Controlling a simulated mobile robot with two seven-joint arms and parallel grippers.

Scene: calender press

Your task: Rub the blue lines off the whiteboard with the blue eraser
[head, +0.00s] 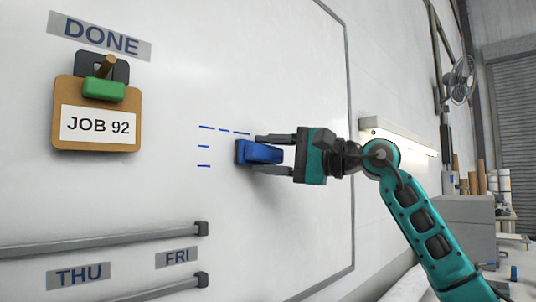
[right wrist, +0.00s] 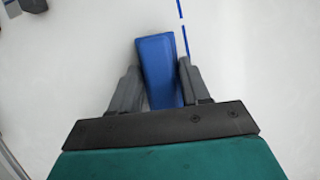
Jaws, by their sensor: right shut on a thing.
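The blue eraser (head: 258,152) is in my right gripper (head: 274,154), which is shut on it at the whiteboard (head: 200,75). The eraser also shows between the fingers in the right wrist view (right wrist: 158,68). Several short blue lines (head: 204,147) are on the board, left of the eraser and above it. One dash ends close to the upper finger. In the right wrist view a blue line (right wrist: 185,38) runs just right of the eraser. I cannot tell whether the eraser touches the board. My left gripper is not in view.
A JOB 92 clipboard (head: 97,125) hangs under a DONE label (head: 100,36) at the left. Two grey rails (head: 100,240) with THU and FRI labels cross the lower left. The board's grey frame edge (head: 351,100) runs behind my right arm. Bare board surrounds the lines.

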